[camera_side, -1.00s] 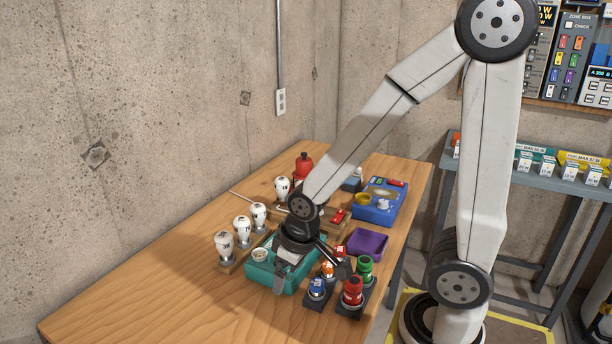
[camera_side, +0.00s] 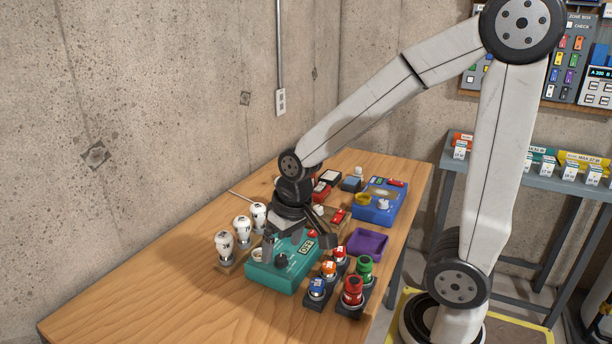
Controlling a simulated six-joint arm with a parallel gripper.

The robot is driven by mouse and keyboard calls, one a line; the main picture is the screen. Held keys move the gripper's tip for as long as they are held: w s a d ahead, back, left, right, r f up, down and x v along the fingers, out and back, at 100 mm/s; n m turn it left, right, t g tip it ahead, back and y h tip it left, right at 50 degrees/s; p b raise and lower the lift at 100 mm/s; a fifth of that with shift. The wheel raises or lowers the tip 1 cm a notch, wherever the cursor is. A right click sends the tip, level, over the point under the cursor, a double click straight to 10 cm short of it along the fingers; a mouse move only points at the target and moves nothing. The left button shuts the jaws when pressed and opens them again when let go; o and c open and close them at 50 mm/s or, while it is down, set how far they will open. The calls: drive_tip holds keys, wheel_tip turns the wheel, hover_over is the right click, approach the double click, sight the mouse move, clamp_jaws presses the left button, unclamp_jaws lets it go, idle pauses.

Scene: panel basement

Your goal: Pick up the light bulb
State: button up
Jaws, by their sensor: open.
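Several white light bulbs with dark markings stand upright on a wooden holder at the left of the table: a front bulb (camera_side: 225,244), a middle bulb (camera_side: 243,229) and a back bulb (camera_side: 259,215). My gripper (camera_side: 297,249) points down over the teal box (camera_side: 262,275), to the right of these bulbs. Its jaws are open, with nothing seen between them. I cannot tell its exact height above the box. The area behind the gripper is partly hidden by my arm.
In front to the right stand a blue-topped part (camera_side: 318,287), a red one (camera_side: 352,289) and a green one (camera_side: 365,266) in dark holders. A purple tray (camera_side: 367,242) and a blue box (camera_side: 379,206) lie to the right. The front left of the wooden table (camera_side: 140,305) is clear.

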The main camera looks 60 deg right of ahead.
drive_tip(key=w+d+m+t+y, duration=0.3)
drive_tip(key=w+d+m+y, duration=0.1)
drive_tip(key=w+d+m, duration=1.1)
drive_tip(key=d+m+t, duration=0.6)
drive_tip(key=d+m, duration=0.7)
drive_tip(key=d, duration=0.8)
drive_tip(key=shift+m, duration=0.4)
drive_tip(key=f, duration=0.5)
drive_tip(key=shift+s+d+f, duration=0.15)
drive_tip(key=shift+d+f, duration=0.1)
drive_tip(key=shift+d, duration=0.1)
drive_tip(key=shift+x, duration=1.35)
